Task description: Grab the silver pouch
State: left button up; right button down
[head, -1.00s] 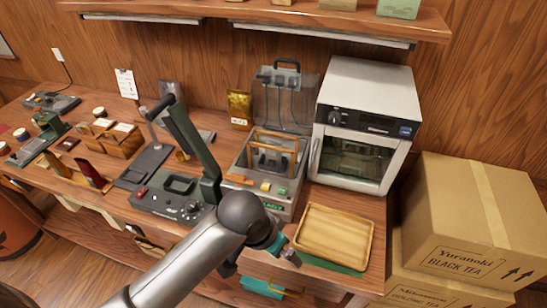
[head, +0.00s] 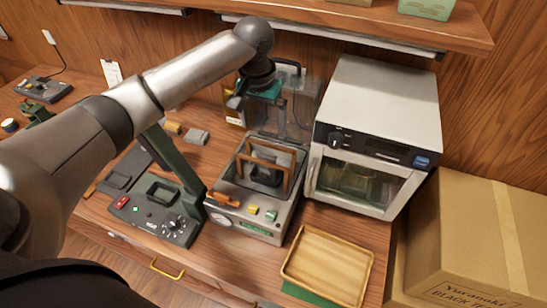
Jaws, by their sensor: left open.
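My left gripper (head: 238,98) is open and empty, high over the back of the counter. It hangs in front of a gold pouch (head: 236,117), which it partly covers. I cannot make out a silver pouch now; my left arm crosses the wall area left of the gold pouch and hides it. A grey, upright pouch-like thing showed there in the earlier head view. My right gripper is not in view.
A tray sealer (head: 250,215) with an open clear lid stands below the gripper. Right of it are a white oven (head: 385,100) and a wooden tray (head: 325,265). A green-armed sealer (head: 160,215) stands at left. A shelf (head: 360,22) overhangs the counter.

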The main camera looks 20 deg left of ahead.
pick_arm(q)
send_over(265, 151)
jog(key=f, duration=0.4)
jog(key=shift+s+f, duration=0.35)
jog(key=f, duration=0.4)
jog(key=shift+w+f, duration=0.1)
jog(key=shift+w, duration=0.25)
jog(key=shift+f, duration=0.45)
jog(key=shift+w+f, duration=0.1)
jog(key=shift+f, duration=0.2)
jog(key=shift+w+f+b, duration=0.15)
jog(key=shift+f+b, duration=0.05)
jog(key=shift+f, duration=0.9)
jog(key=shift+w+f+b, duration=0.15)
jog(key=shift+f, duration=0.95)
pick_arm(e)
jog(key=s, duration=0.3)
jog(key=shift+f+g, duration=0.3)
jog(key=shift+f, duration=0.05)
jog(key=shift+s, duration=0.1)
